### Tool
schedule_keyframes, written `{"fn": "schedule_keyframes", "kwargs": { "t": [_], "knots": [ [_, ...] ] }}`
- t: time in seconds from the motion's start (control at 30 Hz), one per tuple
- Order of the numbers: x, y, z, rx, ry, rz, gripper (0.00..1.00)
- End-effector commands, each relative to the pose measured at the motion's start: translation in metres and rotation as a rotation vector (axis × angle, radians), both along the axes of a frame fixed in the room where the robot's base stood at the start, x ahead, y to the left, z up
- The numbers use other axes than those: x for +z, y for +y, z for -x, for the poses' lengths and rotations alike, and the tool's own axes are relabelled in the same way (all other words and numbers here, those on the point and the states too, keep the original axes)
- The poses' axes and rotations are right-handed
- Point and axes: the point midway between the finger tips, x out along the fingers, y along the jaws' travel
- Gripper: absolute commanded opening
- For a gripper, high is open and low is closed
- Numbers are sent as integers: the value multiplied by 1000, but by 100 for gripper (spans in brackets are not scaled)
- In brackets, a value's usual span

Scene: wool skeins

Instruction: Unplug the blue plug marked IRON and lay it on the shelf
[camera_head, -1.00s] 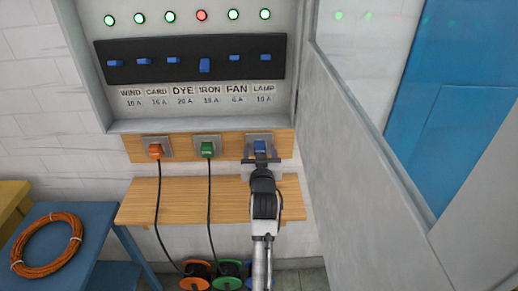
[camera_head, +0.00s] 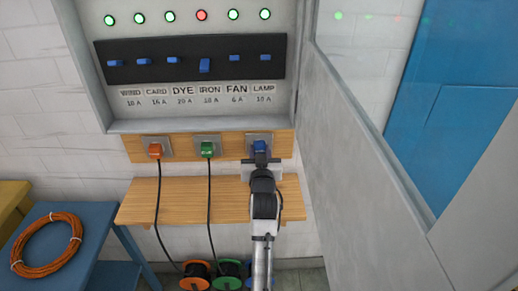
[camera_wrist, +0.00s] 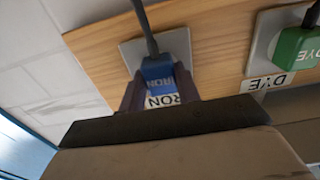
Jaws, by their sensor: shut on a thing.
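The blue plug (camera_head: 260,146) sits at the right-hand socket on the wooden strip. In the wrist view the blue plug (camera_wrist: 157,72) carries a white label reading IRON, partly hidden, and a dark cord runs from it. My gripper (camera_head: 260,160) is at the plug; in the wrist view my gripper (camera_wrist: 160,97) has a finger on each side of it and is shut on it. The plug is still against its socket plate (camera_wrist: 172,43); I cannot tell how deep it sits. The wooden shelf (camera_head: 180,203) is below the sockets, partly hidden by my arm.
A green plug (camera_head: 207,149), marked DYE in the wrist view, and an orange plug (camera_head: 155,150) sit in sockets to the left. Their cords hang across the shelf. The switch panel (camera_head: 150,75) is above. A grey door panel (camera_head: 350,150) stands close on the right.

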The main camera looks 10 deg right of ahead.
Motion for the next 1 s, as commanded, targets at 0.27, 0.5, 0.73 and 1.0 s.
{"fn": "schedule_keyframes", "kwargs": {
  "t": [0.27, 0.5, 0.73, 1.0],
  "knots": [
    [0, 2, 9, 0, 0, 0, 0],
    [0, 4, 18, 0, 0, 0, 0],
    [0, 6, 27, 1, 0, 0, 0],
    [0, 8, 38, 1, 0, -1, 0]
  ]
}}
